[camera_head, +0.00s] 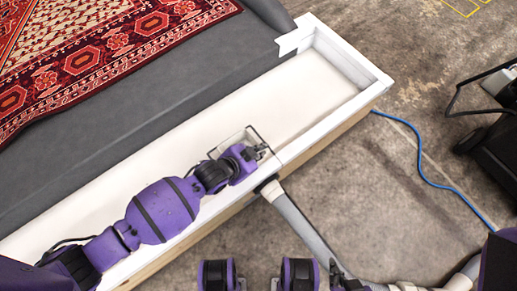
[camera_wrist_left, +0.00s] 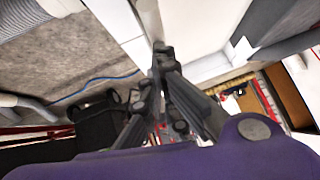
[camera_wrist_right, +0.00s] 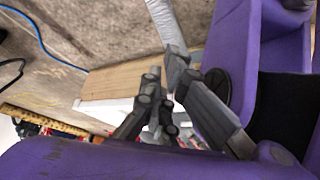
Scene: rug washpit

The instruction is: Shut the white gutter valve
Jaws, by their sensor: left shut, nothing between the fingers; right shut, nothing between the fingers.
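The white gutter (camera_head: 318,82) runs diagonally from lower left to upper right, beside the grey slope. My left gripper (camera_head: 264,151) is shut and empty over the gutter, close to its front wall. A thin dark rectangular outline (camera_head: 250,128) shows on the gutter floor, partly hidden by my left wrist. A grey pipe (camera_head: 300,222) meets the outer front side below my left gripper. I cannot make out the valve for certain; my left arm covers part of this area. In the left wrist view the fingertips (camera_wrist_left: 163,55) are together. My right gripper (camera_wrist_right: 167,85) is shut and empty outside the gutter.
A red patterned rug (camera_head: 95,45) lies on the grey slope (camera_head: 170,85). A white plate (camera_head: 293,37) stands at the gutter's far corner. A blue hose (camera_head: 421,160) crosses the concrete floor. A black machine (camera_head: 495,135) stands at the right.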

